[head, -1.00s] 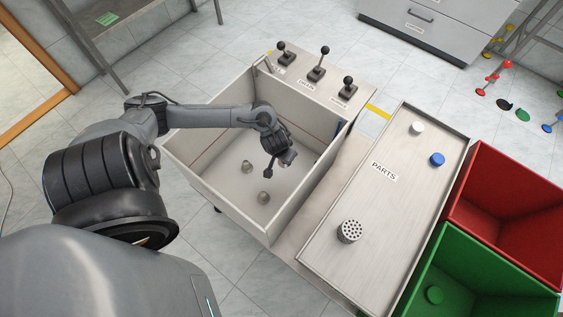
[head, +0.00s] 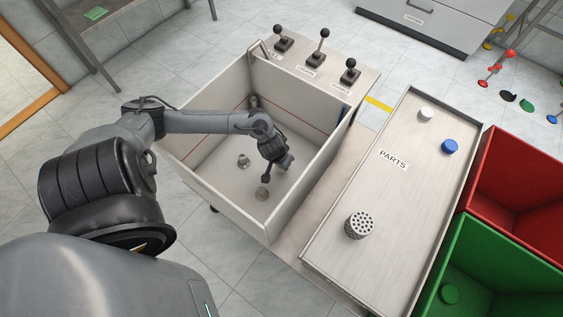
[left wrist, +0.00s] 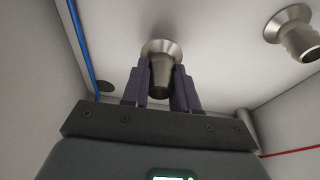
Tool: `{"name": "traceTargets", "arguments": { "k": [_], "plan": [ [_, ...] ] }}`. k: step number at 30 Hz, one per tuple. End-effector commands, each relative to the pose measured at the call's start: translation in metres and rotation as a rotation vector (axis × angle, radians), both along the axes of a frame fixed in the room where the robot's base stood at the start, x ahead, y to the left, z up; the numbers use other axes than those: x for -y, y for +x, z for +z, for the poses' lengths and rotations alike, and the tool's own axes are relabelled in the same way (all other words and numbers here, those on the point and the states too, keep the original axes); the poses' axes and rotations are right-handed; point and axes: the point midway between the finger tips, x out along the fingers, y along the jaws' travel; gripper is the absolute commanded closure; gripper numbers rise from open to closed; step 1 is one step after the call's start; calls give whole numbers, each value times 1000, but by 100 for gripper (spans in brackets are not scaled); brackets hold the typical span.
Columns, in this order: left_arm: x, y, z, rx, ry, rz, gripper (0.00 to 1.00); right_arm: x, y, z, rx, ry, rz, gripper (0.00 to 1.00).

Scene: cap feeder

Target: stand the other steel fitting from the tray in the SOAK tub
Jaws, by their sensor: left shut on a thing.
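My left gripper (head: 284,165) is down inside the large grey tub (head: 205,182). In the left wrist view the gripper (left wrist: 161,85) is shut around the narrow part of a steel fitting (left wrist: 160,48). Its wide flange faces the tub floor; I cannot tell whether it touches. The hand hides most of it in the head view. Another steel fitting (head: 243,160) stands on its flange on the tub floor, and a like fitting shows at the upper right of the wrist view (left wrist: 295,32). My right gripper is out of view.
A small round thing (head: 262,194), unclear, is on the tub floor. Levers (head: 316,60) line the tub's back edge. The PARTS tray (head: 330,235) holds a perforated cylinder (head: 360,225), a white cap (head: 426,112) and a blue cap (head: 449,146). Red (head: 520,190) and green (head: 500,265) bins stand right.

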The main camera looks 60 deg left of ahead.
Motion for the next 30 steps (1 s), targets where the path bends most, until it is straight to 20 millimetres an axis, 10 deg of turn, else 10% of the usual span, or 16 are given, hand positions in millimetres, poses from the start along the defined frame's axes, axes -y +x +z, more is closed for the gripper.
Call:
{"name": "traceTargets", "arguments": {
  "k": [20,21,25,30],
  "plan": [
    [0,0,-11,0,1,0,100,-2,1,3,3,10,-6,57],
    [0,0,-11,0,1,0,67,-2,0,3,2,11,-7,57],
    [0,0,-11,0,1,0,47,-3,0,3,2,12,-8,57],
    [0,0,-11,0,1,0,46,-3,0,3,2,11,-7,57]
  ]
}}
